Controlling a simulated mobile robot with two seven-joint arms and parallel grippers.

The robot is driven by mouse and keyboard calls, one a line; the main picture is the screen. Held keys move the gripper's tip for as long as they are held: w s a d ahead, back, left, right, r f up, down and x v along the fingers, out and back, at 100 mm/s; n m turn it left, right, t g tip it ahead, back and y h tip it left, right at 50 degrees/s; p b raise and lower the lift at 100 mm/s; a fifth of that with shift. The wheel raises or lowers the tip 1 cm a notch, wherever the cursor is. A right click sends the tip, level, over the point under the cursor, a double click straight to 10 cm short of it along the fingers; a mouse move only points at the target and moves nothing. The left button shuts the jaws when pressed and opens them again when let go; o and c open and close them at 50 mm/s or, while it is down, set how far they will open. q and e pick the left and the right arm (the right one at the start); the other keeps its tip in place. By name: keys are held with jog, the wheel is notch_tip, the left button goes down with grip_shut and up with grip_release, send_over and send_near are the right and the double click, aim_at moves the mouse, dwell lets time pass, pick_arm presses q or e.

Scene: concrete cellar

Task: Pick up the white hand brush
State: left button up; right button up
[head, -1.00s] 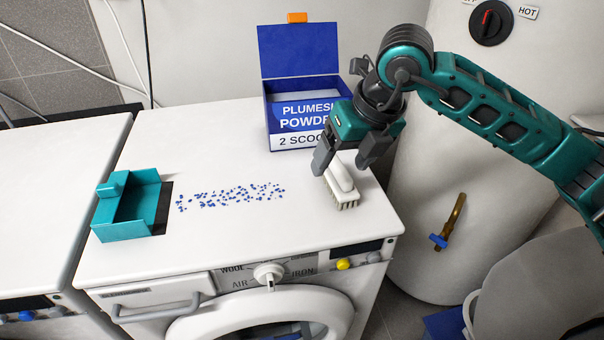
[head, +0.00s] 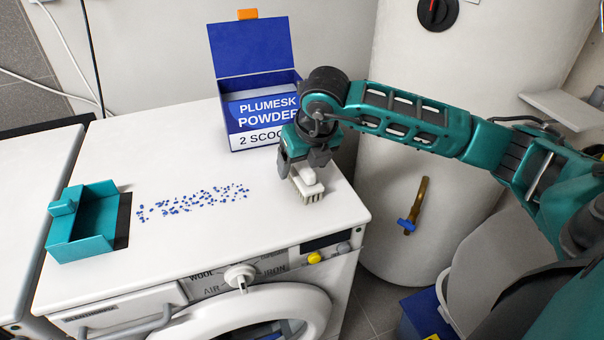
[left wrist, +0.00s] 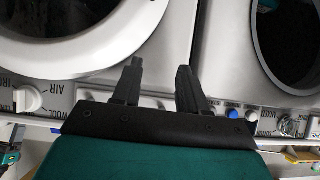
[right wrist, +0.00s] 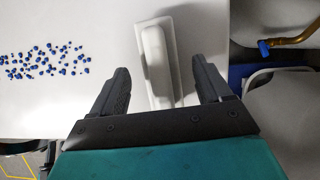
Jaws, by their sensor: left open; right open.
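The white hand brush (head: 306,184) lies on the white machine top near its right edge, bristles down. In the right wrist view the brush (right wrist: 157,62) extends between the two fingers. My right gripper (head: 303,168) is open and low over the brush, with a finger on either side; it also shows in the right wrist view (right wrist: 163,88). I cannot tell whether the fingers touch it. My left gripper (left wrist: 158,80) is open and empty in front of the machine fronts, and is not in the head view.
A blue powder box (head: 252,105) with its lid up stands behind the brush. Blue granules (head: 192,202) are scattered mid-top. A teal dustpan-like tray (head: 84,232) sits at the left. A white tank (head: 385,180) with a tap stands right of the machine.

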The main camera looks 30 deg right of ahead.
jog(key=shift+x, duration=0.95)
pick_arm(q)
jog(key=shift+f, duration=0.2)
jog(key=shift+s, duration=0.1)
pick_arm(e)
jog(key=shift+c, duration=0.9)
jog(key=c, duration=1)
jog(key=shift+r, duration=0.15)
pick_arm(q)
jog(key=shift+s+a+r+p, duration=0.2)
jog(key=shift+a+r+p, duration=0.2)
jog(key=shift+p, duration=0.4)
pick_arm(e)
notch_tip(320, 180, up, 20)
